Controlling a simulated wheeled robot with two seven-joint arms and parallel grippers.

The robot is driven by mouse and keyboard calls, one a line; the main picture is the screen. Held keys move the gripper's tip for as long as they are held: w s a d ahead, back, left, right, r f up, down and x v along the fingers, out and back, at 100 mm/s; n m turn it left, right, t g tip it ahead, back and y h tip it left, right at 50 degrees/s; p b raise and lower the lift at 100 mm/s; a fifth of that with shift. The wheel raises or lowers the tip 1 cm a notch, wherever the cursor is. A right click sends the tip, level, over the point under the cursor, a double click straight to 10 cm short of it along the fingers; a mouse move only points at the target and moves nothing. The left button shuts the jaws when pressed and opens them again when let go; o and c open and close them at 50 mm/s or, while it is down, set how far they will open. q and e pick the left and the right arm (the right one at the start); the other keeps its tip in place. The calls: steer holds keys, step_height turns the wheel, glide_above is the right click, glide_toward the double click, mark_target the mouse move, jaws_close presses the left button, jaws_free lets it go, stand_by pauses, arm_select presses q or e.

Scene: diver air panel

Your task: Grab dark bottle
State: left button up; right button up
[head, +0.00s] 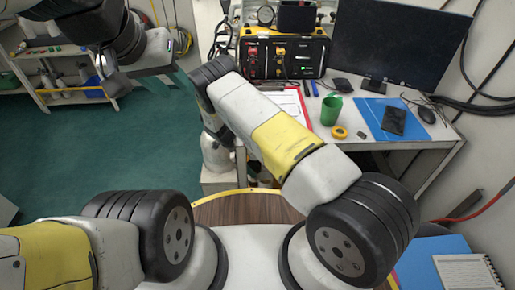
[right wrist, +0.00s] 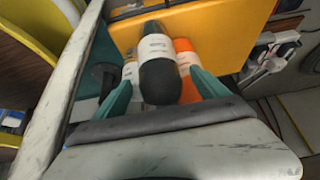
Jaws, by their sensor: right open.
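The dark bottle (right wrist: 160,80) shows in the right wrist view, with a white label around it and its dark rounded end toward the camera. My right gripper (right wrist: 161,88) is open, with one teal finger on each side of the dark bottle; I cannot tell whether either touches it. In the head view my right gripper is low beside the desk, its fingers hidden, and I cannot make out the dark bottle there. My left gripper (head: 148,80) is at the upper left, its fingers apart and empty over the green floor.
An orange bottle (right wrist: 184,47) stands close to the right of the dark one, and another pale-labelled bottle (right wrist: 131,72) is at its left. A yellow-orange panel (right wrist: 215,30) is behind them. The desk (head: 375,150) above holds a green mug (head: 331,110) and a monitor (head: 398,45).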

jaws_close()
stand_by(0.3)
steer(key=shift+r, duration=0.15)
